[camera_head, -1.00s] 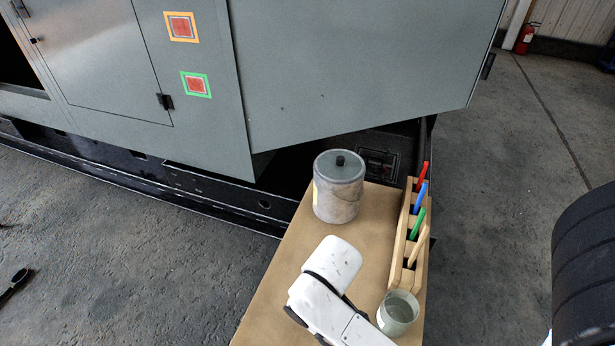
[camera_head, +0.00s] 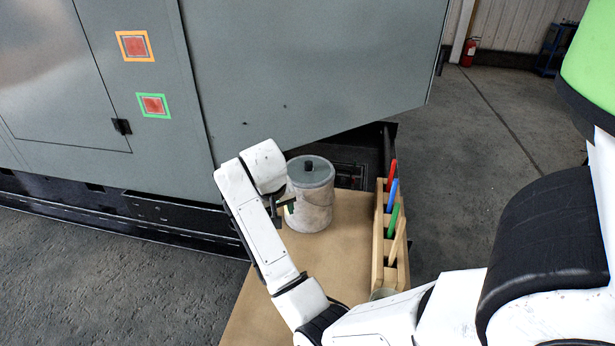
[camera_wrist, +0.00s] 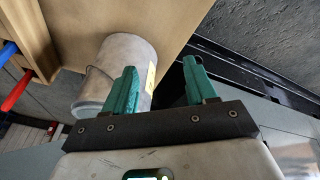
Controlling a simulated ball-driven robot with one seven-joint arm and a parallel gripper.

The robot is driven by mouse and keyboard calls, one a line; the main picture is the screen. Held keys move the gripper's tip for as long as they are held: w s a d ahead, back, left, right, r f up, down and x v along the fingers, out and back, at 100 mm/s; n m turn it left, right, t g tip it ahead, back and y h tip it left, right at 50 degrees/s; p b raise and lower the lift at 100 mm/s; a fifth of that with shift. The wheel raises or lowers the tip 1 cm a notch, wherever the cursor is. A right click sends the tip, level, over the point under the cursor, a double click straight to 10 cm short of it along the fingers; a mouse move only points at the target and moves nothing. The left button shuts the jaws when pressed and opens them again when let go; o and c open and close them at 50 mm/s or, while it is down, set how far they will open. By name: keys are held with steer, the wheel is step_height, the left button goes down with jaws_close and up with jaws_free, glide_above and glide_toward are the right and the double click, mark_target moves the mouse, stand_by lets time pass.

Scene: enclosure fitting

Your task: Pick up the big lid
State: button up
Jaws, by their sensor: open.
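The big lid (camera_head: 311,172) is a grey round disc with a dark knob on top. It sits on a large grey canister (camera_head: 311,205) on the brown table. In the wrist view the canister (camera_wrist: 124,52) shows behind and to the left of the fingers, with a yellow label on its side. My gripper (camera_head: 285,206) is beside the canister on its left in the head view, partly hidden by my arm. Its green fingers (camera_wrist: 158,85) are apart with nothing between them. The lid's knob is not seen clearly in the wrist view.
A wooden rack (camera_head: 381,240) with several coloured markers stands along the table's right edge. A small glass jar (camera_head: 383,294) is mostly hidden by my arm. The big grey enclosure (camera_head: 290,75) overhangs behind the canister. The table top (camera_head: 338,262) is clear in front.

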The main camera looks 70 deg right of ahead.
steer(key=d+r+m+b, duration=0.1)
steer(key=d+r+m, duration=0.2)
steer(key=d+r, duration=0.45)
steer(key=m+b, duration=0.2)
steer(key=m, duration=0.1)
glide_toward(309, 162)
steer(key=f, duration=0.1)
steer(key=d+f, duration=0.1)
steer(key=shift+w+d+f, duration=0.3)
steer(key=shift+w+f, duration=0.05)
steer(key=shift+w, duration=0.05)
steer(key=f, duration=0.2)
steer(key=f+p, duration=0.1)
steer(key=f, duration=0.1)
steer(key=shift+s+d+f, duration=0.2)
steer(key=shift+d+f, duration=0.05)
steer(key=shift+f, duration=0.05)
steer(key=shift+d+f, duration=0.15)
steer(key=shift+f, duration=0.3)
steer(key=c, duration=1)
